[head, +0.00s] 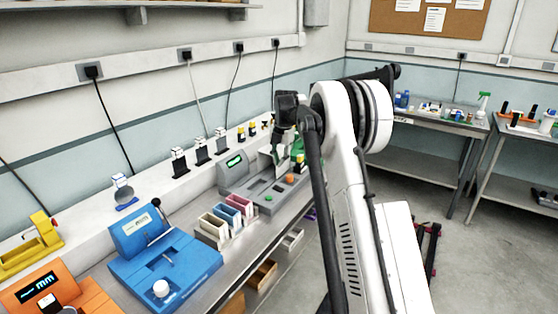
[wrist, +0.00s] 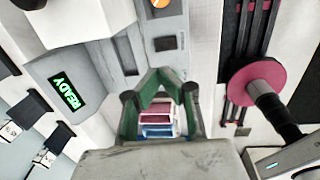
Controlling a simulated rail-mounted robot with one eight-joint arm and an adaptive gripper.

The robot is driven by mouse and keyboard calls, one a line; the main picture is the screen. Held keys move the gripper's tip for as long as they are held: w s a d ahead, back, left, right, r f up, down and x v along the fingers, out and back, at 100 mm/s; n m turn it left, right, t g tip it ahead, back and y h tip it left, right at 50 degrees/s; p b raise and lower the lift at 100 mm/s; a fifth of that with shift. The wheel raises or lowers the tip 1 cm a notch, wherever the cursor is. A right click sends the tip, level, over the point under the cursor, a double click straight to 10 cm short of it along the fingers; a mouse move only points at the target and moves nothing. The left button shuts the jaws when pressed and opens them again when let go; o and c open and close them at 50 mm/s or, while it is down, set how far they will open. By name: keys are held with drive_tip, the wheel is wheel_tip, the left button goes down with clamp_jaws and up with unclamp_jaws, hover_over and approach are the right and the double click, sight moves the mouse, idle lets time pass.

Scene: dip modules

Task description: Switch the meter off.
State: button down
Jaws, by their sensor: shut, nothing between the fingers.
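Several bench devices have displays, and no label shows which is the meter. The grey console (head: 236,180) has a lit green display, which reads READY in the wrist view (wrist: 64,90), and an orange button (head: 289,179). The blue device (head: 165,262) has a pale display, a dark side lever and a white knob. The orange device (head: 60,300) has a dark display reading "mm" and is cut by the frame edge. My gripper (wrist: 158,76) has green fingers closed together, holding nothing, above the grey console. The arm partly hides the console in the head view.
Pink, blue and cream bins (head: 226,218) stand between the blue and grey devices. A yellow device (head: 30,248) is at far left. Black plugs and sockets line the ledge behind. In the wrist view, a pink disc on a dark rod (wrist: 258,82) is at right.

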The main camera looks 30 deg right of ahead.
sight(276, 187)
drive_tip(key=f, duration=0.7)
drive_tip(key=w+f+p, duration=0.1)
drive_tip(key=f, duration=0.2)
drive_tip(key=shift+a+f, duration=0.2)
drive_tip(key=shift+a, duration=0.1)
drive_tip(key=shift+d, duration=0.1)
